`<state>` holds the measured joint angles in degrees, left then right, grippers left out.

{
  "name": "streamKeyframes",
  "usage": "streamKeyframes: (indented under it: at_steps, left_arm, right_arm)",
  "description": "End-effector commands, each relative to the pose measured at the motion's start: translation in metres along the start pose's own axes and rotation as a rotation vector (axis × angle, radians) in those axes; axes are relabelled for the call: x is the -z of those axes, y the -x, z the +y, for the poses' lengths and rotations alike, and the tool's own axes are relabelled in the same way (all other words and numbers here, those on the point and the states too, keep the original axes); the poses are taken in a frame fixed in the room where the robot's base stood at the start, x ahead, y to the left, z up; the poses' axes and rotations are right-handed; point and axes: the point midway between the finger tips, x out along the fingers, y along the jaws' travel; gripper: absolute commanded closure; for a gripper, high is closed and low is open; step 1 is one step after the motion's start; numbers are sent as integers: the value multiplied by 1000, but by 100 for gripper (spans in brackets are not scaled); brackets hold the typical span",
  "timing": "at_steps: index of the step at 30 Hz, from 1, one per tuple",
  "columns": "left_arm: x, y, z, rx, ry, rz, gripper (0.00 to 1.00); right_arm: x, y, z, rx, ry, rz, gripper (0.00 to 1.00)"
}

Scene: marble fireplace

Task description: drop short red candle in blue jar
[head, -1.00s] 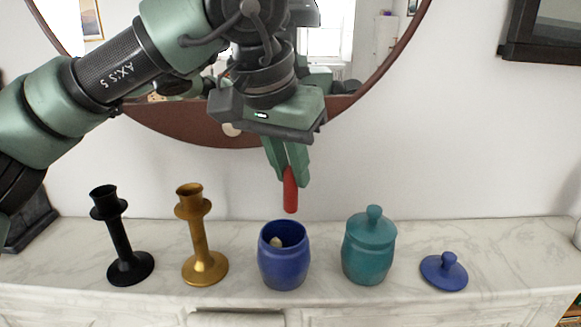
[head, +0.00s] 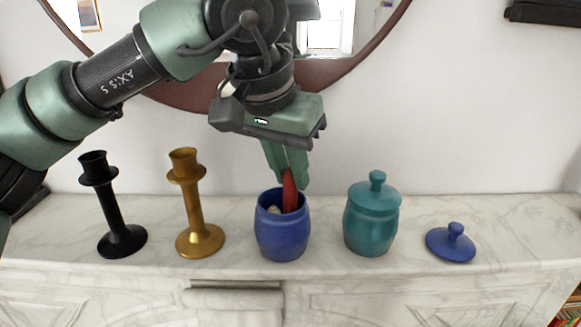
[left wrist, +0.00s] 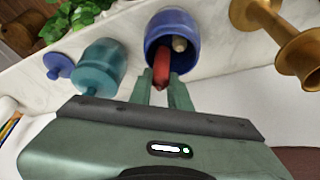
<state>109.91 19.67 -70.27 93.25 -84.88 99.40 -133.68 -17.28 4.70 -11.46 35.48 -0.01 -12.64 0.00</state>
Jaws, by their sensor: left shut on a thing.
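The short red candle (head: 290,192) is held upright in my left gripper (head: 288,180), which is shut on it. The candle's lower end is inside the mouth of the open blue jar (head: 281,235), toward its right side. In the left wrist view the red candle (left wrist: 161,68) shows between the fingers (left wrist: 161,88), against the opening of the blue jar (left wrist: 172,22). A pale object (left wrist: 180,44) is inside the jar beside it. The jar's bottom is hidden in the head view. My right gripper is not in view.
A blue lid (head: 451,243) lies on the marble mantel (head: 340,268) at the right. A lidded teal jar (head: 372,220) stands right of the blue jar. A gold candlestick (head: 196,205) and a black candlestick (head: 114,210) stand to the left. A round mirror (head: 350,66) hangs behind.

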Motion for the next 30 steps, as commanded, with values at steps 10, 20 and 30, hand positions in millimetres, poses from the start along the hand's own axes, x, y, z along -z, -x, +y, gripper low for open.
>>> streamKeyframes:
  at_steps: [10,20,30]
  left_arm:
    - [0,0,0,0,1,0,56]
    - [0,0,0,0,0,0,35]
    - [0,0,0,0,0,0,35]
  right_arm:
    - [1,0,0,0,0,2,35]
    - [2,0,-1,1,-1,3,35]
    - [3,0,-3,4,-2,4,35]
